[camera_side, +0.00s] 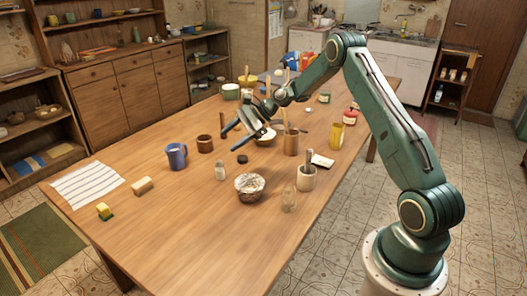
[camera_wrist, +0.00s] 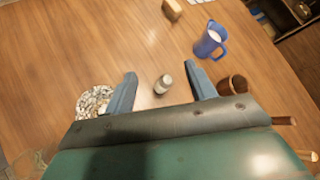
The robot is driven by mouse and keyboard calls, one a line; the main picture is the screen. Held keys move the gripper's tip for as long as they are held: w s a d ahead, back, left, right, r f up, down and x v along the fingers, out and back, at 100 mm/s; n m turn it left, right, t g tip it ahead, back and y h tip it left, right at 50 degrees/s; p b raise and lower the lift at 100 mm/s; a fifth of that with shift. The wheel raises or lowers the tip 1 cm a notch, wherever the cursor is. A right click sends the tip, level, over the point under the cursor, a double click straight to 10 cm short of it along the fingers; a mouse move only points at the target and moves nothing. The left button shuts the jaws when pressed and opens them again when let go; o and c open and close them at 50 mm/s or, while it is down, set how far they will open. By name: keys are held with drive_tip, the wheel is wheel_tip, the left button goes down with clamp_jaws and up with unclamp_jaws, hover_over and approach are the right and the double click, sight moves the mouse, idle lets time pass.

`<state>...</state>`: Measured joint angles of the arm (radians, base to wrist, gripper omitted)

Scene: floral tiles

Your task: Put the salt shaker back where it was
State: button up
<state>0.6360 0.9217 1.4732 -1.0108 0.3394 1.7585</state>
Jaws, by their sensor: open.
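The salt shaker (camera_side: 220,172) looks like a small clear container with pale contents and a greyish top. It stands on the wooden table between the blue mug and the speckled bowl. In the wrist view the shaker (camera_wrist: 163,84) appears in the gap between my two fingers. My gripper (camera_side: 223,131) is open and empty, above the table and farther back than the shaker in the side view. In the wrist view both blue-grey fingers of my gripper (camera_wrist: 160,70) are spread apart, with nothing between them at their own height.
A blue mug (camera_side: 177,156) and a brown cup (camera_side: 205,144) stand left of the shaker. A speckled bowl (camera_side: 249,187) and a clear glass item (camera_side: 289,200) stand to its right. A small dark disc (camera_side: 243,159) lies behind.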

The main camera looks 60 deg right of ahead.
drive_tip(key=s+a+r+n+g+h, duration=0.1)
drive_tip(key=s+a+r+n+h, duration=0.1)
drive_tip(key=s+a+r+n, duration=0.6)
drive_tip(key=s+a+r+n+g+h, duration=0.1)
drive_tip(key=s+a+r+n+h, duration=0.35)
drive_tip(key=r, duration=0.55)
drive_tip(key=s+a+n, duration=0.1)
drive_tip(key=s+n, duration=0.3)
drive_tip(key=s, duration=0.9)
drive_tip(key=s+a+r+n+h, duration=0.1)
drive_tip(key=s+n, duration=0.3)
drive_tip(key=s, duration=0.9)
drive_tip(key=shift+a+r, duration=0.2)
drive_tip(key=shift+a, duration=0.2)
